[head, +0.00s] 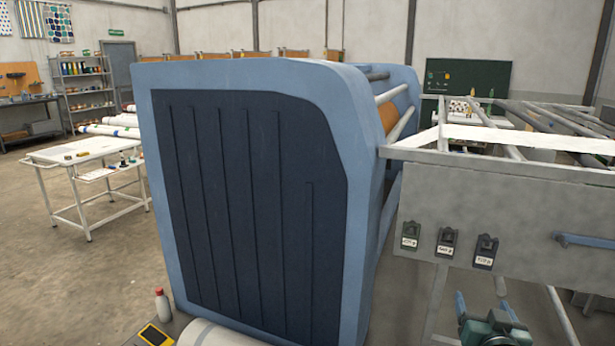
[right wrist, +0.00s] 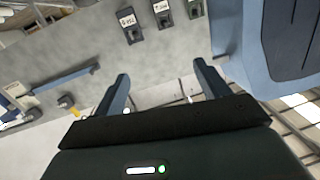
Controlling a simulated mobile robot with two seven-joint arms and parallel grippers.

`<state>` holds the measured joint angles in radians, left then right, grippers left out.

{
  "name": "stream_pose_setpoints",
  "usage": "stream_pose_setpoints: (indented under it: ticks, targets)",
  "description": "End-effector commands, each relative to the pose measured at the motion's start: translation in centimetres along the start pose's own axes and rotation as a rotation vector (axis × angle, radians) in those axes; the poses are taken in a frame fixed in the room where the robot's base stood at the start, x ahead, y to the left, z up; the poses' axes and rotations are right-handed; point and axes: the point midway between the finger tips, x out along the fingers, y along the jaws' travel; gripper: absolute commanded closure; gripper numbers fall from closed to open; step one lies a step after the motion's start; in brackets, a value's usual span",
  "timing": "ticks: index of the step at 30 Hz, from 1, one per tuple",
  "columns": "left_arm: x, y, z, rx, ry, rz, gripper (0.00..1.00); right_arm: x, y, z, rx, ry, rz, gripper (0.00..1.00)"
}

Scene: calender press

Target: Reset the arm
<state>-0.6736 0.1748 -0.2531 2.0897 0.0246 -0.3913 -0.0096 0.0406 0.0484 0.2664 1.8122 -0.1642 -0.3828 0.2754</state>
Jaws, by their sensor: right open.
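My right gripper (head: 486,304) is low at the right of the head view, in front of and below the grey frame panel (head: 500,205). Its two blue fingers stand apart. In the right wrist view the fingers of the right gripper (right wrist: 160,72) are spread wide with nothing between them. Three dark labelled switches (head: 446,241) sit on the panel above the gripper, apart from it; two show clearly in the right wrist view (right wrist: 161,13). My left gripper is out of view.
The blue calender press housing (head: 150,150) with a dark ribbed panel fills the middle. A blue bar handle (head: 590,242) juts from the grey panel at right. A red-capped bottle (head: 162,306) stands at the bottom left. A white table (head: 85,150) is farther back; floor at left is clear.

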Motion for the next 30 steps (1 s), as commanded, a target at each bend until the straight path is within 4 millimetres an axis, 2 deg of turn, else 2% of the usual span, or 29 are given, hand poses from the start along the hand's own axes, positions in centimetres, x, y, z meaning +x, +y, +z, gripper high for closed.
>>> stream_pose_setpoints:
  ticks: [1,5,8,12,15,18,21,23,30]
  targets:
    - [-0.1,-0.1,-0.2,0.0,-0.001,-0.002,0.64,-1.3,-1.0,1.8,-0.036,-0.038,-0.034,0.26]
    - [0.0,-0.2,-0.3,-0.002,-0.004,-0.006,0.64,-5.3,-4.0,6.4,-0.116,-0.134,-0.136,0.26]
    - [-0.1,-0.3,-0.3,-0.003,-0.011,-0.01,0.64,-9.9,-6.5,10.5,-0.174,-0.227,-0.236,0.26]
    - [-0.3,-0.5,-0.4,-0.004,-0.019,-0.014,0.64,-17.8,-9.9,15.7,-0.23,-0.365,-0.388,0.26]
    - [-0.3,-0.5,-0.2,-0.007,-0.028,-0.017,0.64,-22.9,-11.7,18.0,-0.246,-0.443,-0.475,0.26]
    - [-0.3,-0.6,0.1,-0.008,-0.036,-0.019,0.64,-26.6,-12.7,19.4,-0.252,-0.498,-0.535,0.26]
    - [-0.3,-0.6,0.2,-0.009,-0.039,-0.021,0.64,-28.6,-13.3,20.0,-0.251,-0.528,-0.568,0.26]
    - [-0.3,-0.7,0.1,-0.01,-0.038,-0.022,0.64,-29.2,-13.5,20.2,-0.251,-0.535,-0.577,0.26]
    - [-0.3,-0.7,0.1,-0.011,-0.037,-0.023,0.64,-29.3,-13.6,20.2,-0.251,-0.537,-0.579,0.26]
